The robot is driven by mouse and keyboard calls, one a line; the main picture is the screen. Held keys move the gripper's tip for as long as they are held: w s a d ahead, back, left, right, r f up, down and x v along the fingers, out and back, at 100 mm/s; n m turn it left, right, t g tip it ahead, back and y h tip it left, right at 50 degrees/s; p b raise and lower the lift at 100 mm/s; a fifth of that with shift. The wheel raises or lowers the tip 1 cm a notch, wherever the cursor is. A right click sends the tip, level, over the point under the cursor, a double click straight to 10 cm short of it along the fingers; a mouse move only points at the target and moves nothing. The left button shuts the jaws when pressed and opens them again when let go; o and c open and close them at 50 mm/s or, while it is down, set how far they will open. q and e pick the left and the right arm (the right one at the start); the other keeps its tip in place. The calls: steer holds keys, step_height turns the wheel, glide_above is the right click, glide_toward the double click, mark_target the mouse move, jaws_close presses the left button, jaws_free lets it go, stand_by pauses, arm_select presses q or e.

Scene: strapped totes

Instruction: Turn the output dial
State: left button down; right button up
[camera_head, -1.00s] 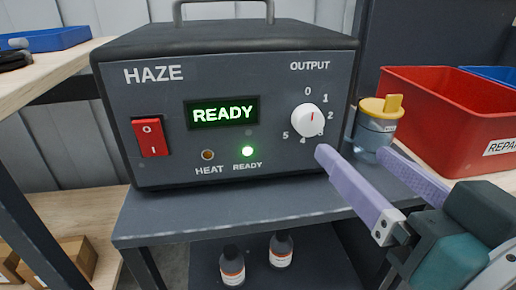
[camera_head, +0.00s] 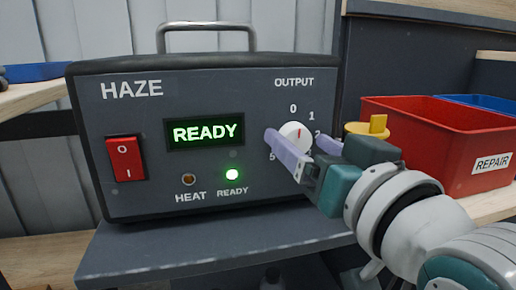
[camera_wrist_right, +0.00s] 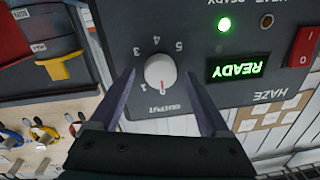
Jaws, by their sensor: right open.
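The white output dial (camera_head: 294,131) is on the right of the dark HAZE machine's front (camera_head: 105,185), inside a ring of numbers. Its red mark points up, near the 0. My right gripper (camera_head: 297,141) is in front of the dial with open lilac fingers, one to its left and one to its right. In the right wrist view, which is upside down, the dial (camera_wrist_right: 160,71) sits between the two fingertips (camera_wrist_right: 158,76), with a gap on each side. The gripper hides some lower numbers in the head view. My left gripper is out of view.
The green display reads READY and the ready lamp (camera_head: 232,174) is lit. A red rocker switch (camera_head: 125,158) is at the left.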

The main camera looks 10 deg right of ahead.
jaws_close()
stand_by(0.8)
